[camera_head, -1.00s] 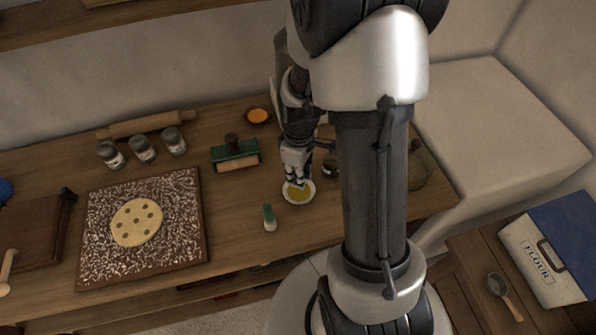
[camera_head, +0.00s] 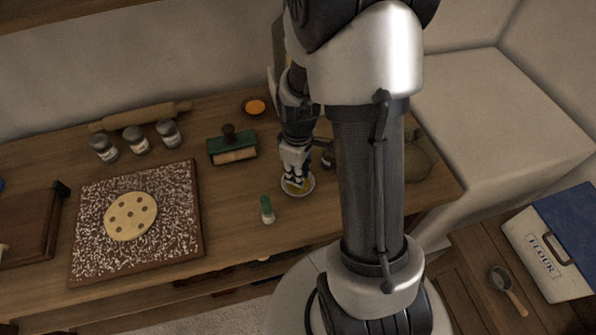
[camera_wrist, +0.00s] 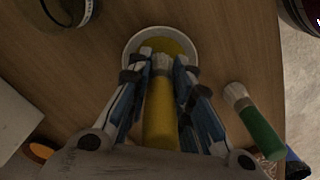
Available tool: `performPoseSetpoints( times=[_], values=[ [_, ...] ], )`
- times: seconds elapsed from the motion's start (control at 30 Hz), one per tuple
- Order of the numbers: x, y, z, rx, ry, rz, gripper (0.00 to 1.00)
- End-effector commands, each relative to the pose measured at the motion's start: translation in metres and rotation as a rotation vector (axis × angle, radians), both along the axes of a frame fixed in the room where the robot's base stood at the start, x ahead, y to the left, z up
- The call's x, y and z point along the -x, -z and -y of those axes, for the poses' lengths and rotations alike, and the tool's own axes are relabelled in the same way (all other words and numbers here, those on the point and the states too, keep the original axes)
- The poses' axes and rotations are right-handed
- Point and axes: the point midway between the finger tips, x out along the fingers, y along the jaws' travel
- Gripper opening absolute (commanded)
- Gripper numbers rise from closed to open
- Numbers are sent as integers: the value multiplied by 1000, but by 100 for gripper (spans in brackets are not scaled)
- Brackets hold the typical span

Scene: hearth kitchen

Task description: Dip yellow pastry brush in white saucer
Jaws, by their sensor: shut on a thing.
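My gripper (camera_wrist: 160,90) is shut on the yellow pastry brush (camera_wrist: 159,118), whose handle lies between the fingers in the wrist view. The brush's pale bristle end (camera_wrist: 161,62) points at the white saucer (camera_wrist: 129,50) and overlaps its yellow contents (camera_wrist: 174,45) in this view. In the head view my gripper (camera_head: 295,180) is down over the saucer (camera_head: 311,190), with its fingertips hiding part of the saucer. I cannot tell whether the bristles touch the yellow liquid.
A green-topped tool (camera_head: 232,146) and an orange-filled bowl (camera_head: 254,106) lie behind. A floured board (camera_head: 180,220) with dotted dough (camera_head: 131,217) is left, with several jars and a rolling pin (camera_head: 140,115) behind it.

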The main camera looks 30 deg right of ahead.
Motion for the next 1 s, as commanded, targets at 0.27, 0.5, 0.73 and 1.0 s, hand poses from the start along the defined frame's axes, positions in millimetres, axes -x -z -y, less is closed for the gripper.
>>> performPoseSetpoints(
  times=[0.27,0.5,0.73,1.0],
  values=[
    [0,2,0,0,0,0,0],
    [0,5,0,0,0,0,0],
    [0,8,0,0,0,0,0],
    [0,10,0,0,0,0,0]
  ],
)
